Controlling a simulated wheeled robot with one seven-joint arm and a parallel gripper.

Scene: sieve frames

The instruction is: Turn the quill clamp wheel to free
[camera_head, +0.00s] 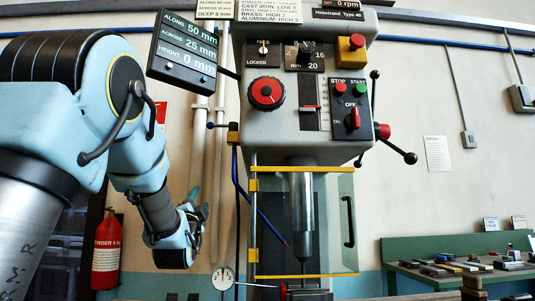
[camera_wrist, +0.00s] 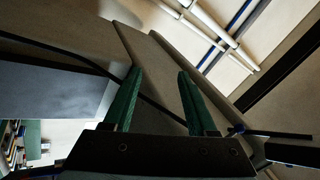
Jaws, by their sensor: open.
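The wheel (camera_head: 266,92), black-rimmed with a red face, is on the front of the grey drill head (camera_head: 300,130) in the head view. A black plate (camera_head: 263,54) above it reads what looks like FREE at the top and LOCKED at the bottom. Its small pointer is too small to read. My gripper (camera_head: 196,205) hangs below and left of the wheel, apart from it, partly hidden by my wrist. In the wrist view, its two green fingers (camera_wrist: 160,95) are spread with nothing between them. The wheel does not show there.
A display box (camera_head: 184,52) hangs left of the drill head, above my forearm. A clear guard (camera_head: 335,220) surrounds the spindle. A red knob with ball-ended levers (camera_head: 382,131) juts out at right. A green bench (camera_head: 455,262) stands at the right.

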